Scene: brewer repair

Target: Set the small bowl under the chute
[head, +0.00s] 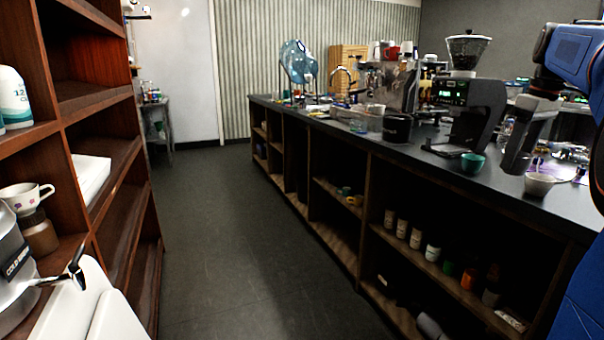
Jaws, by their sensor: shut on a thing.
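A small white bowl (540,184) shows at the right, low over the counter's front edge. My gripper (530,166) reaches down to it and is shut on its rim; whether the bowl touches the counter is hard to tell. The black coffee grinder (474,112) stands on the counter just left of my gripper, with a clear hopper (467,50) on top and a lit green display. Its chute is dark and hard to make out. A flat tray (447,151) lies at its foot. A small teal bowl (473,163) sits at the tray's right front.
The dark counter (400,158) also holds a black container (398,128), an espresso machine (388,85) and a blue water jug (298,62). Open shelves below hold several cups. A wooden shelf unit (105,150) stands at the left. The floor (235,240) between is clear.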

